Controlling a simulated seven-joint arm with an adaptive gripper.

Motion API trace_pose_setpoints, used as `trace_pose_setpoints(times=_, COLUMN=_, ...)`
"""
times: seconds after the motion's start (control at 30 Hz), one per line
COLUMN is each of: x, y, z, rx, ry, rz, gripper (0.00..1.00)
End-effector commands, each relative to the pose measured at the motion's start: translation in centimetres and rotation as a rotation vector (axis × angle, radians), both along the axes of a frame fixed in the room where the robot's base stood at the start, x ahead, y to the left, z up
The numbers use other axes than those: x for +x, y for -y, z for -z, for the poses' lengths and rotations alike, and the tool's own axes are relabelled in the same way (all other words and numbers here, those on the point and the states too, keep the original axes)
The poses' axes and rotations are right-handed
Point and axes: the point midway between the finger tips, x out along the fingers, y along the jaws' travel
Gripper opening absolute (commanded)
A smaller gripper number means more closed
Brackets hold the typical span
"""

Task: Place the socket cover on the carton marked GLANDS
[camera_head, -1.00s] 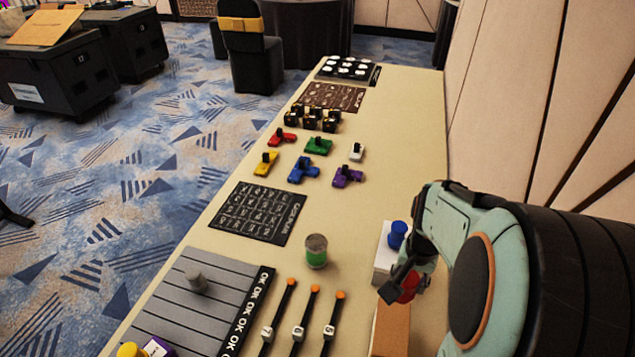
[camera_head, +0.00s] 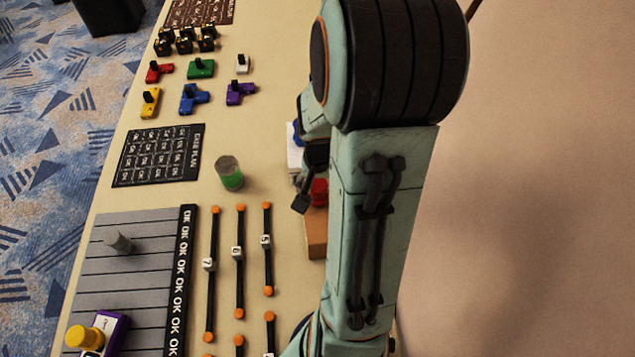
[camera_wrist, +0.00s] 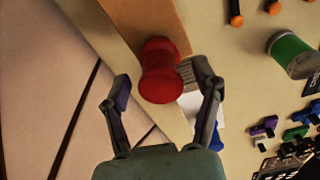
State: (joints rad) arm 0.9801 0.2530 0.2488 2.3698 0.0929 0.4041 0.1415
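A red spool-shaped piece (camera_wrist: 160,70) stands on or over a brown carton (camera_wrist: 140,15) in the wrist view. It also shows in the head view (camera_head: 319,190) above the carton (camera_head: 316,235). My gripper (camera_wrist: 163,80) is open, with one finger on each side of the red piece and a small gap at both. A white box (camera_head: 293,160) with a blue piece (camera_head: 298,134) stands just beyond, partly hidden by my arm. No GLANDS marking is readable, and I cannot tell which piece is the socket cover.
A jar with green contents (camera_head: 229,173) stands left of the cartons. Several black sliders with orange ends (camera_head: 239,260) and a grey board (camera_head: 125,270) with a grey knob lie left. Coloured blocks (camera_head: 190,97) sit farther back. A wall runs along the right.

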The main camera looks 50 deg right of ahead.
Motion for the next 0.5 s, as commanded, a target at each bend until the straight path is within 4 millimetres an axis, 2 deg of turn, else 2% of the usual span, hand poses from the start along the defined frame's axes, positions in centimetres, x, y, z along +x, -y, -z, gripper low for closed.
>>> trace_pose_setpoints(times=0.27, x=0.0, y=0.0, z=-0.6, rx=-0.002, ry=0.000, rz=0.000, gripper=0.64)
trace_pose_setpoints(times=0.37, x=0.0, y=0.0, z=-2.0, rx=-0.006, ry=0.003, rz=0.000, gripper=0.64)
trace_pose_setpoints(times=0.5, x=-0.2, y=-0.3, z=-5.2, rx=-0.009, ry=0.005, rz=0.000, gripper=0.64)
